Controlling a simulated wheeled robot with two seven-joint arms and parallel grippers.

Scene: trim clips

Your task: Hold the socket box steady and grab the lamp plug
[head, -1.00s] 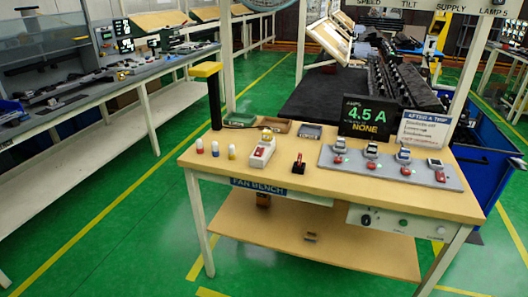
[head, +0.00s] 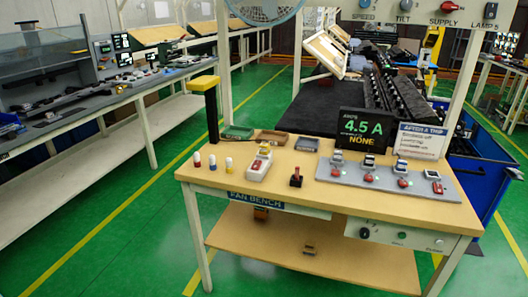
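The socket box appears to be the small white box (head: 258,166) on the wooden fan bench (head: 300,192), left of centre. It has small coloured parts on top, yellowish at its far end and red nearer the middle. They are too small to tell which, if any, is the lamp plug. Neither of my grippers is in view.
Several small coloured cylinders (head: 213,162) stand left of the box. A red-topped lever (head: 296,177) stands to its right. A grey panel (head: 385,176) with several switches lies further right, before a 4.5 A display (head: 365,133). Green floor (head: 115,225) is clear at left.

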